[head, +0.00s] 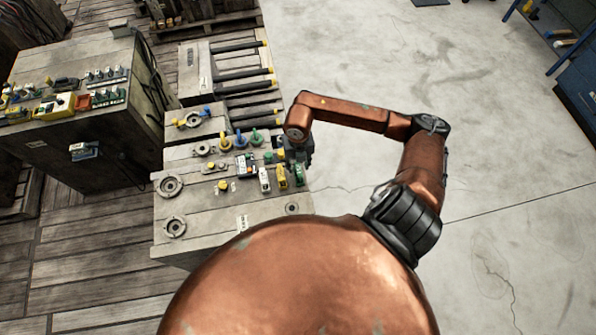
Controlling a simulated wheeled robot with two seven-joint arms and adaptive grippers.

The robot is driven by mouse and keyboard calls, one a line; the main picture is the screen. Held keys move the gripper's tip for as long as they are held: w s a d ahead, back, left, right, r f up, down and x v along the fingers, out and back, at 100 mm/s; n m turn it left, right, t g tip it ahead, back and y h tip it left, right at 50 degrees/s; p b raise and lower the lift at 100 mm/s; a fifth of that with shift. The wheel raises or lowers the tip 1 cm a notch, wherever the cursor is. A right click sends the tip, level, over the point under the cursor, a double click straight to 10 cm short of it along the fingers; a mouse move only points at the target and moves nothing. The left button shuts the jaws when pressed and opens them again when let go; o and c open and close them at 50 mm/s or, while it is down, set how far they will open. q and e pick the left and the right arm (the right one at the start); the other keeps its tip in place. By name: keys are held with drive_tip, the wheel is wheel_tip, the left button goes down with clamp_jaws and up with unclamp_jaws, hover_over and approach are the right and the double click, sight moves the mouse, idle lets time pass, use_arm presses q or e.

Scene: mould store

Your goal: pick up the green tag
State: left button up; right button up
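A small green piece (299,175) stands at the right end of a short row on the grey mould block (200,237); it looks like the green tag, though it is too small to be sure. My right gripper (297,157) is dark and points down at the block's right edge, just above and behind this green piece. Its fingers are too small and dark to show whether they are open or shut, or whether they touch the piece. My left gripper is out of view.
Another block (95,135) with coloured parts stands left. Open concrete floor (500,140) lies right.

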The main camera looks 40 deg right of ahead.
sight(299, 169)
drive_tip(key=f, duration=0.3)
drive_tip(key=shift+s+a, duration=0.15)
drive_tip(key=shift+s, duration=0.05)
drive_tip(key=shift+f, duration=0.4)
drive_tip(key=shift+c, duration=0.4)
drive_tip(key=c, duration=0.6)
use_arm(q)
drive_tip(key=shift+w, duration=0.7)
use_arm(e)
clamp_jaws()
